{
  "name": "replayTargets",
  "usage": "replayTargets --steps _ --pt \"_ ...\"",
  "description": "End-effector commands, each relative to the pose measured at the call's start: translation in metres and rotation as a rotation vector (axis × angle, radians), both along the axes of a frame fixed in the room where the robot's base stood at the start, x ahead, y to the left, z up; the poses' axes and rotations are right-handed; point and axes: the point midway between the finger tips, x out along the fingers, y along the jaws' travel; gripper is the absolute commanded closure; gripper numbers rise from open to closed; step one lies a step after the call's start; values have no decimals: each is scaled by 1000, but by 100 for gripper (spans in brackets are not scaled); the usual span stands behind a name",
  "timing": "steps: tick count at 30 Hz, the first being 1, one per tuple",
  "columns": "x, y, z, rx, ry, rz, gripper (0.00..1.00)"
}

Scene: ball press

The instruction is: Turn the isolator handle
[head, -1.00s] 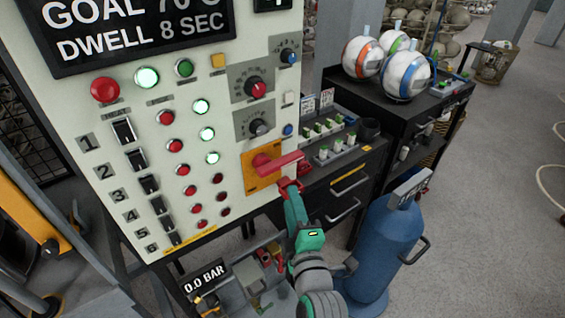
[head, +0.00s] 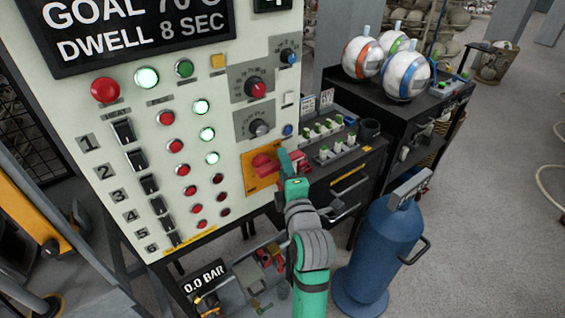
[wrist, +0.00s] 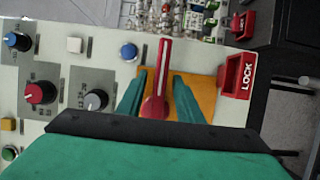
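The isolator handle (head: 264,161) is red and sits on an orange plate (head: 252,183) at the panel's lower right edge. In the head view, my gripper (head: 285,161) covers the handle's outer part. In the wrist view the long red handle (wrist: 162,70) runs between my two teal fingers, its round hub nearest the palm. The gripper (wrist: 160,85) is open, with a finger on each side of the handle and orange plate showing in both gaps. A red block marked LOCK (wrist: 237,88) lies to the right of the handle.
Knobs (head: 255,88), a blue button (head: 288,130), lit lamps and switches (head: 123,131) crowd the panel beside the handle. A black bench (head: 350,160) with small parts stands just right. A blue cylinder (head: 375,250) stands on the floor below. Open floor lies farther right.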

Motion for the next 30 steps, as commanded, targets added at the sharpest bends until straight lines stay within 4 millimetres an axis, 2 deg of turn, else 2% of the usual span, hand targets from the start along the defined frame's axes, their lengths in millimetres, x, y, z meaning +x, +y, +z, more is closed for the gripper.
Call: replayTargets --steps 4,12,13,17,26,30 --pt "8 3 0 0 -1 1 67" --pt "9 3 0 1 -1 0 67" --pt "9 3 0 1 -1 0 70" --pt "9 2 0 0 -1 0 100" --pt "9 -2 0 8 5 -6 100" --pt "9 -12 -2 31 22 -22 100"
